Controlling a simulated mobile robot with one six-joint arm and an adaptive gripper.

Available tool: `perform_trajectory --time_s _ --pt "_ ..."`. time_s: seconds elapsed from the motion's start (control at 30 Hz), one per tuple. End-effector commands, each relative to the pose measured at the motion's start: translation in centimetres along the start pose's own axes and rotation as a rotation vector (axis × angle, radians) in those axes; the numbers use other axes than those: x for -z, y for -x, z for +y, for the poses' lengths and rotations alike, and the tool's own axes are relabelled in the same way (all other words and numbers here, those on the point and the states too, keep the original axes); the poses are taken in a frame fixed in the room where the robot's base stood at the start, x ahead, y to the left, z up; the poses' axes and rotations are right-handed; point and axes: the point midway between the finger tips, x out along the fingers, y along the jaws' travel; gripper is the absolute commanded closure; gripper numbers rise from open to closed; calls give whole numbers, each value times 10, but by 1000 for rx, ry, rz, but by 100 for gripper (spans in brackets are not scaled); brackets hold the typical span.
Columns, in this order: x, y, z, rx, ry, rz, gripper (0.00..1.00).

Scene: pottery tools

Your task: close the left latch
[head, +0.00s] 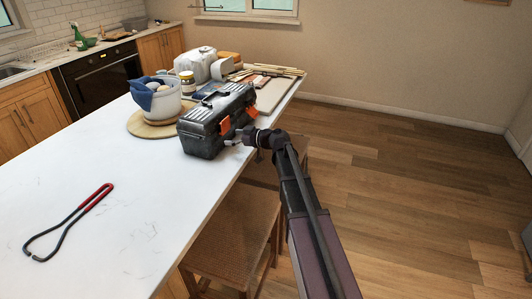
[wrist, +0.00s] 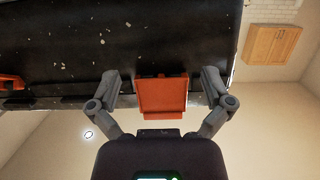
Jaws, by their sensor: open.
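The dark toolbox (head: 205,128) stands on the white counter near its right edge, with two orange latches on its front side. The left latch (head: 225,126) is just above and left of my gripper (head: 234,139). In the wrist view, an orange latch (wrist: 162,97), apparently this left one, lies between my gripper's fingers (wrist: 160,76). Its plate reaches past the black box's edge (wrist: 60,50) and seems to stand out from it. The fingers are open, one on each side, with gaps to the latch. The right latch (head: 252,112) also shows at the wrist view's left edge (wrist: 10,83).
A white bucket (head: 158,101) with a blue cloth stands behind the toolbox on a round wooden board (head: 140,127). Jars, boards and sticks crowd the counter's far end. A red-handled tool (head: 70,222) lies nearer. Stools (head: 232,232) stand below the counter's right edge.

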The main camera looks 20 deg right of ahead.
Motion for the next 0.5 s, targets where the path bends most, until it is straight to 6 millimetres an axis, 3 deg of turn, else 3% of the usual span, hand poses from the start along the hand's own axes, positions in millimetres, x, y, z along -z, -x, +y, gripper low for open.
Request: perform_trajectory --time_s 0.5 --pt "-10 -6 0 -3 -2 192 0"
